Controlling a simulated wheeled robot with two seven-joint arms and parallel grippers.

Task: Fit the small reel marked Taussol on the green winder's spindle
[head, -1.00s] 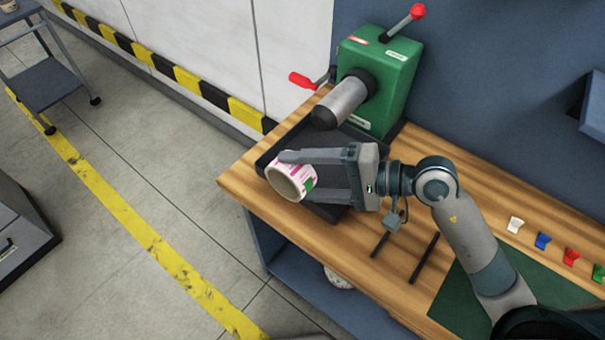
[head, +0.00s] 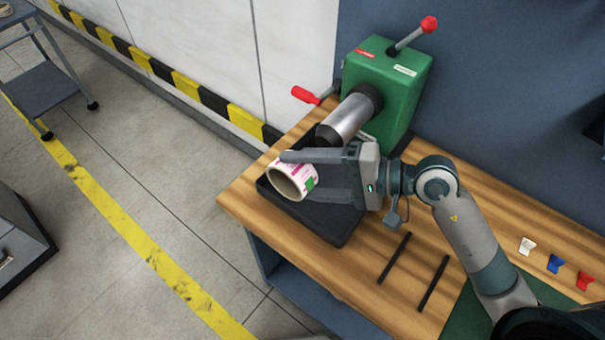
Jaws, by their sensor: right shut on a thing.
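The green winder (head: 392,88) stands at the back of the wooden bench. Its grey spindle (head: 345,120) points toward the lower left, with a dark tip. My right gripper (head: 292,175) is shut on a small white label reel (head: 292,178) with pink print and a green patch. The reel's open core faces the lower left. Its name cannot be read here. The reel is in front of and below the spindle tip, apart from it in the picture, over the winder's dark base plate (head: 325,222). My left gripper is not in view.
A red-knobbed lever (head: 428,25) rises from the winder's top, and a red crank handle (head: 305,95) sticks out at its left. Two dark bars (head: 433,283) lie on the bench (head: 365,268). Coloured clips (head: 556,264) lie at the right. A grey cart (head: 50,85) stands far left.

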